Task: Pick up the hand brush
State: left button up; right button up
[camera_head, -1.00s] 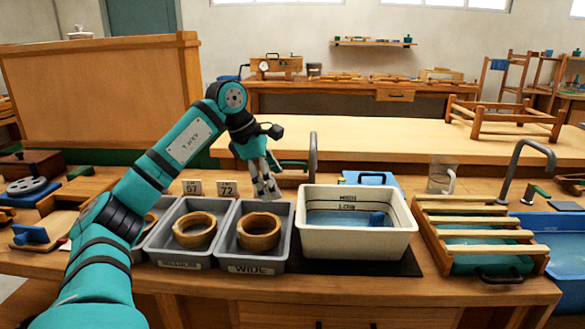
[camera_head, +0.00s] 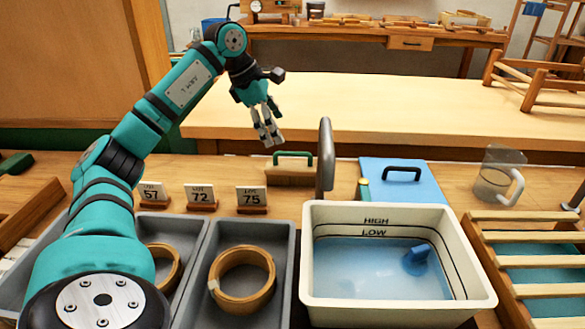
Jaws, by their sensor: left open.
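My left gripper (camera_head: 271,140) hangs in the air in the upper middle, fingers pointing down, open and empty. In the picture it lies just above and left of a wooden block with a green arched handle (camera_head: 291,172) on the bench. That block may be the hand brush, but I cannot see bristles. Another green-handled item (camera_head: 16,164) shows at the far left edge, too cut off to identify. My right gripper is not in view.
A white tub (camera_head: 478,289) of water holds a blue piece (camera_head: 415,259). Number cards (camera_head: 199,197) stand behind grey trays (camera_head: 285,243) with wooden rings. A slatted rack (camera_head: 518,257) is at right.

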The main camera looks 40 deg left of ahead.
pick_arm(q)
jog(key=b, duration=0.2)
send_over(301, 165)
jog(key=s+a, duration=0.2)
jog(key=s, duration=0.1)
jog(key=f, duration=0.8)
jog(key=shift+w+d, duration=0.15)
jog(key=shift+w, duration=0.05)
jog(key=x, duration=0.5)
jog(key=shift+w+d+f, duration=0.1)
jog(key=shift+d+f, duration=0.05)
jog(key=shift+d, duration=0.3)
jog(key=shift+w+f+b, duration=0.2)
jog(key=shift+f+b, duration=0.1)
jog(key=shift+f, duration=0.1)
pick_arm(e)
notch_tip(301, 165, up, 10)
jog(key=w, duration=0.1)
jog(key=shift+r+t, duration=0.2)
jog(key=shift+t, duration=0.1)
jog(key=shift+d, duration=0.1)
pick_arm(q)
jog(key=c, duration=1.4)
jog(key=shift+r, duration=0.1)
